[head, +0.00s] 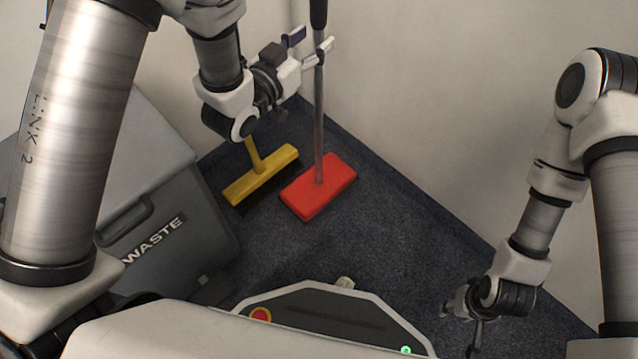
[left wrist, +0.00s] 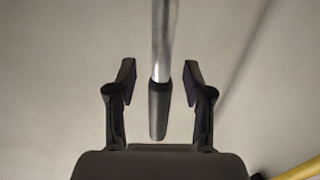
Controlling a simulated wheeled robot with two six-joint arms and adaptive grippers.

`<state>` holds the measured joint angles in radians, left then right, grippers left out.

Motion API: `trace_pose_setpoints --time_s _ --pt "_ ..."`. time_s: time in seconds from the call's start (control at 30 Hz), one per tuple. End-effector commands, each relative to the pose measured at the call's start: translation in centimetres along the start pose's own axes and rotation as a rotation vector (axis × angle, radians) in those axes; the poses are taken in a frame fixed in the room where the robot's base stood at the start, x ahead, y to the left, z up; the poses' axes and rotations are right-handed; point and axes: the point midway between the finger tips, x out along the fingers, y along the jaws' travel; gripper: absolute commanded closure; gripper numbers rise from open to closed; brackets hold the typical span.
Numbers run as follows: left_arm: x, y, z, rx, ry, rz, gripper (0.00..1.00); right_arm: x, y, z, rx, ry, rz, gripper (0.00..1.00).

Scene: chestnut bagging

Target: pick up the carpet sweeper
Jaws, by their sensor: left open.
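The carpet sweeper has a flat red head (head: 319,187) on the carpet near the corner. Its grey metal pole stands up from the head, with a black grip at the top. My left gripper (head: 311,45) is open near the top of the pole. In the left wrist view, the pole (left wrist: 163,40) and its dark grip lie between the two open fingers (left wrist: 160,85), with gaps on both sides. My right gripper (head: 477,335) hangs low at the right, away from the sweeper; its fingers are too small to read.
A yellow broom (head: 262,176) with dark bristles stands just left of the red head. A grey waste bin (head: 165,215) is at the left. Pale walls (head: 440,90) meet behind the sweeper. Dark carpet (head: 390,240) to the right is clear.

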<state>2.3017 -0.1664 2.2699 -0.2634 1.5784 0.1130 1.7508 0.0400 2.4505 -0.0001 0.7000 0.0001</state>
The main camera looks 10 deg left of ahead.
Motion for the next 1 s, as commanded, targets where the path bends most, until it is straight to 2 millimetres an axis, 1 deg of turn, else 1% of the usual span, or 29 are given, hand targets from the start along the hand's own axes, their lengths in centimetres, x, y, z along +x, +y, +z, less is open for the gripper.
trace_pose_setpoints --time_s 0.03,0.13,0.2,0.37,0.4,0.47,0.5,0.53,0.87,1.0 --pt "1.0 -0.2 0.8 0.002 0.004 0.001 0.48 1.2 0.0 0.0 0.0 0.0 0.0 0.6" --pt "2.5 -0.1 0.5 0.002 0.001 0.002 0.48 1.4 0.0 0.0 0.0 -0.001 0.0 0.6" --pt "2.9 -0.1 0.4 0.001 -0.001 0.001 0.48 1.4 0.0 0.0 0.0 0.0 0.0 0.6" --pt "2.9 -0.2 0.3 -0.001 -0.003 0.0 0.48 1.3 0.0 0.0 0.0 0.0 0.0 0.6" --pt "2.9 -0.2 0.3 -0.001 -0.003 0.0 0.55 1.3 0.0 0.0 0.0 0.0 0.0 0.6" --pt "2.9 -0.2 0.3 0.0 -0.003 0.0 0.77 1.3 0.0 0.0 0.0 0.0 0.0 0.6" --pt "2.9 -0.2 0.3 0.0 -0.003 0.0 0.91 1.3 0.0 0.0 0.0 0.0 0.0 0.6" --pt "2.9 -0.2 0.3 -0.001 -0.003 0.0 1.0 1.3 0.0 0.0 0.0 0.0 0.0 0.6" --pt "2.9 -0.2 0.1 0.0 0.002 -0.001 1.0 1.2 0.0 0.0 0.0 0.0 0.0 0.6" --pt "3.0 -0.2 -0.2 0.0 0.002 -0.001 1.0 0.9 0.0 0.0 0.0 0.0 0.0 0.6"
